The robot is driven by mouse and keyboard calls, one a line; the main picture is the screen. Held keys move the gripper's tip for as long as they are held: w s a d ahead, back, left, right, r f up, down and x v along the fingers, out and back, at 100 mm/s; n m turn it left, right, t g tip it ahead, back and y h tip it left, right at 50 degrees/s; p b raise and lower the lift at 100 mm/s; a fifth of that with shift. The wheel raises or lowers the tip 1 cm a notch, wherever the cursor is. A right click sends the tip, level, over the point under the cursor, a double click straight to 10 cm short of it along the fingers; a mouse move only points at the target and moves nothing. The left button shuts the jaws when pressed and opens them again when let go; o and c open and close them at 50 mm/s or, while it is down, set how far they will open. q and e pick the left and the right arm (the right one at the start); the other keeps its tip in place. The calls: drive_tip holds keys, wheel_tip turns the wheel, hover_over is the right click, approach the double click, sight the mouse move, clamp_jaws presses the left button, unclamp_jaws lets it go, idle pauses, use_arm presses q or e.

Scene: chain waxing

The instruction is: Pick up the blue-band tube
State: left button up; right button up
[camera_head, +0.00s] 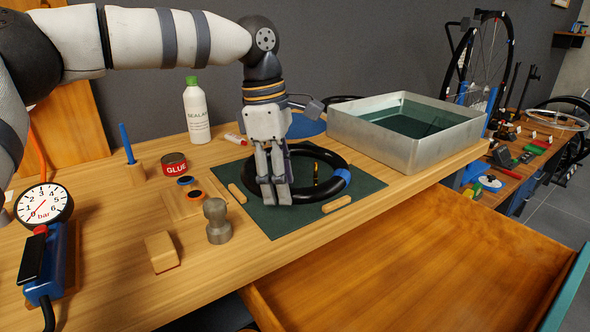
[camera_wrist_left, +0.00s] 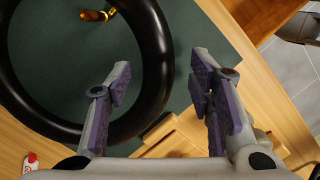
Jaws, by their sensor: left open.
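The blue-band tube is a black ring (camera_head: 330,158) lying on a dark green mat (camera_head: 372,186). Its blue band (camera_head: 341,177) shows at the right side, and a brass valve (camera_head: 316,181) points into the ring. In the left wrist view the ring (camera_wrist_left: 158,75) fills the left part, with the valve (camera_wrist_left: 97,15) at the top; the band is not visible there. My left gripper (camera_head: 273,200) points down at the ring's near left part. Its fingers (camera_wrist_left: 160,75) are apart and empty, with the ring beside and partly behind one finger. My right gripper is not in view.
Wooden blocks (camera_head: 337,204) lie on the mat. A metal water basin (camera_head: 375,145) stands behind right. A grey metal piece (camera_head: 217,222), wood block (camera_head: 161,252), glue tin (camera_head: 174,163), sealant bottle (camera_head: 197,115) and gauge (camera_head: 44,204) stand left. An open drawer (camera_head: 420,270) is in front.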

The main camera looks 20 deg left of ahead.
use_arm(q)
drive_tip(key=shift+f, duration=0.5)
clamp_jaws()
drive_tip(key=shift+r, duration=0.1)
